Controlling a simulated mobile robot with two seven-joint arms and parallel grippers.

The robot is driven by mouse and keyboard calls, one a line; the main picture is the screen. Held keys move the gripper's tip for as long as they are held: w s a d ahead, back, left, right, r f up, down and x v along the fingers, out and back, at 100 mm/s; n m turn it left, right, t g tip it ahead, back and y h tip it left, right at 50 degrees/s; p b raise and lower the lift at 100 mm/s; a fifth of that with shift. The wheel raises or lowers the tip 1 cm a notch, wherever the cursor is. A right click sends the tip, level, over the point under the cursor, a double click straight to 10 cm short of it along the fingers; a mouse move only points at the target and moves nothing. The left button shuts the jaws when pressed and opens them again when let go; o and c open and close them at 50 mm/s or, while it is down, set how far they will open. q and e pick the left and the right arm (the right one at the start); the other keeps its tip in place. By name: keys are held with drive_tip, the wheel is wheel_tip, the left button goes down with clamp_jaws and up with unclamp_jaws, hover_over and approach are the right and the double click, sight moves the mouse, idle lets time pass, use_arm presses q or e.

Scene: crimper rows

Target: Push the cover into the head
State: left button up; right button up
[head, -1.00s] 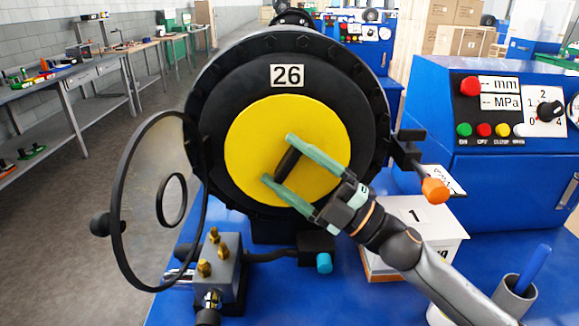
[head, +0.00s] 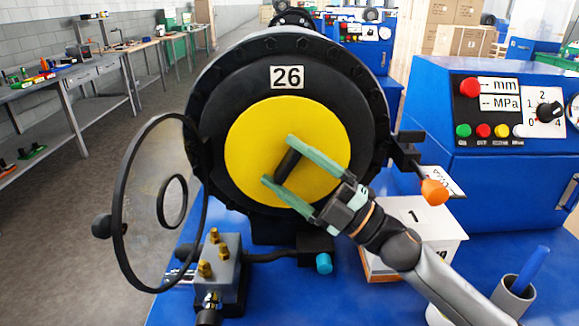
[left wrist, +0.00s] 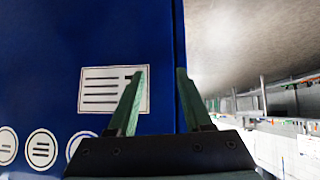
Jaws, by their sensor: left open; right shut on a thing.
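The black round crimper head (head: 220,115) stands upright on the blue bench and bears a label "26". The yellow round cover (head: 250,140) sits at the middle of its face. I cannot tell how deep it sits. My right gripper (head: 277,161) is in front of the cover, its green fingers on either side of the cover's dark handle (head: 287,165), shut on it. My left gripper (left wrist: 160,85) shows only in the left wrist view, open and empty, in front of a blue surface with a white label (left wrist: 100,90).
A clear round guard (head: 140,215) with a black rim stands open at the left of the head. A grey block with brass fittings (head: 222,268), a white box (head: 425,225) and a pen cup (head: 513,297) stand below. A blue control cabinet (head: 500,185) is at right.

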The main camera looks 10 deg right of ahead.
use_arm(q)
drive_tip(key=shift+r, duration=0.1)
idle(0.4)
use_arm(e)
drive_tip(key=shift+w+d, duration=0.25)
drive_tip(key=shift+w, duration=1.05)
drive_tip(key=o, duration=1.3)
drive_tip(key=shift+d+f, duration=0.15)
use_arm(q)
drive_tip(key=shift+w+d+f+b, duration=0.45)
drive_tip(key=shift+f+b, duration=0.15)
drive_tip(key=shift+b, duration=0.4)
use_arm(e)
drive_tip(key=shift+v, duration=3.55)
use_arm(q)
drive_tip(key=shift+s, duration=0.15)
use_arm(e)
drive_tip(key=shift+s, duration=0.15)
